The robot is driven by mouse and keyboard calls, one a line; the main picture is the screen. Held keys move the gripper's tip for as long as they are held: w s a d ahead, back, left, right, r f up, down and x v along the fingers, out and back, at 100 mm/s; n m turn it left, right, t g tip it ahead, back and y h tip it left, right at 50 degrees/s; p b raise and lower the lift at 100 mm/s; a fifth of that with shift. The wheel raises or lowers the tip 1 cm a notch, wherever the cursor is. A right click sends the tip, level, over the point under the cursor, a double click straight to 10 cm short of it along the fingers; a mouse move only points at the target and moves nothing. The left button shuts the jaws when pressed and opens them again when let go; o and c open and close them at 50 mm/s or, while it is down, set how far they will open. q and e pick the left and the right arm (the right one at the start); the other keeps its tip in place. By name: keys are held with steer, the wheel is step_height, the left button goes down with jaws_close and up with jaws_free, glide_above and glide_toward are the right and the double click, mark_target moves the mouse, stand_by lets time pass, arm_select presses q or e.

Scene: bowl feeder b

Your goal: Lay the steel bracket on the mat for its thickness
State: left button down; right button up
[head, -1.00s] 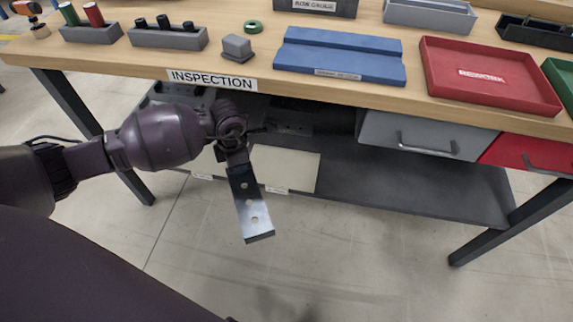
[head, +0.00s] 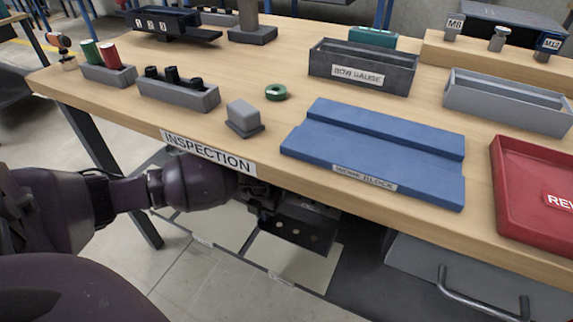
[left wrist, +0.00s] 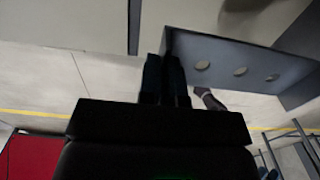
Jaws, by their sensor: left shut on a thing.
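The steel bracket (head: 292,236) is a dark flat piece with a row of holes. It hangs in my left gripper (head: 264,211), just below the front edge of the bench and in front of the lower shelf. In the left wrist view the bracket (left wrist: 252,68) reaches right from the closed fingers (left wrist: 166,78). Pale mats lie on the lower shelf: one at the left (head: 218,226) and one behind and below the bracket (head: 302,268). Their small front labels are unreadable. My right gripper is out of view.
The wooden bench top (head: 245,155) overhangs the shelf close above my left gripper. A blue block (head: 375,150), a grey block (head: 243,115) and a green ring (head: 276,92) stand on it. A drawer (head: 455,275) with a handle hangs at the right.

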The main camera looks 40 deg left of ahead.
arm_select(q)
steer(key=b, duration=0.1)
glide_above(266, 238)
step_height(266, 238, down, 4)
steer(key=shift+s+f, duration=0.1)
step_height(266, 238, down, 5)
steer(key=shift+r+b, duration=0.15)
steer(key=shift+b, duration=1.05)
steer(key=shift+f, duration=0.2)
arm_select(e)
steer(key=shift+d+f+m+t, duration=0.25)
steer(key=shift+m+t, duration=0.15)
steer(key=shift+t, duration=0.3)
arm_select(q)
steer(key=shift+r, duration=0.1)
steer(key=shift+f, duration=0.25)
steer(key=c, duration=1.3)
jaws_free()
steer(key=shift+a, duration=0.1)
